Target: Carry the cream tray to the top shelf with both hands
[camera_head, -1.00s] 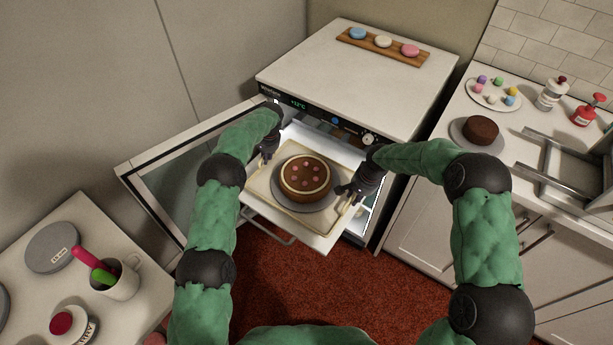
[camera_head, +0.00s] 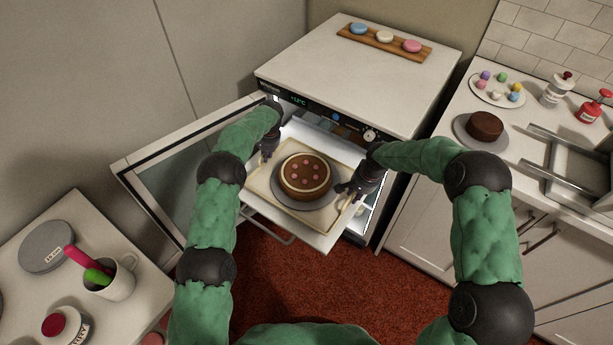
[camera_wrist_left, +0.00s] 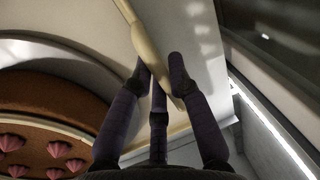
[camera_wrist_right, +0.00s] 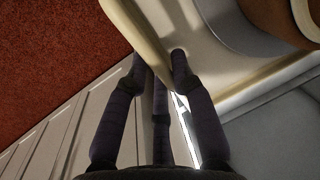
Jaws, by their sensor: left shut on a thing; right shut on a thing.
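The cream tray (camera_head: 287,207) is level in front of the open fridge (camera_head: 350,60), above a pulled-out white shelf with a handle. I cannot tell whether the tray touches that shelf. A round brown cake (camera_head: 306,174) with a cream ring and several pink dollops sits on a grey disc on the tray. My left gripper (camera_head: 266,156) is shut on the tray's left rim, which also shows in the left wrist view (camera_wrist_left: 143,40). My right gripper (camera_head: 346,189) is shut on the right rim, as the right wrist view shows (camera_wrist_right: 135,30). The fridge's inside is mostly hidden.
The fridge door (camera_head: 170,175) stands open at left. A wooden board (camera_head: 385,46) with coloured macarons lies on the fridge top. The right counter holds a chocolate cake (camera_head: 485,126) and a metal rack (camera_head: 560,165). A mug (camera_head: 118,281) stands on the left counter.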

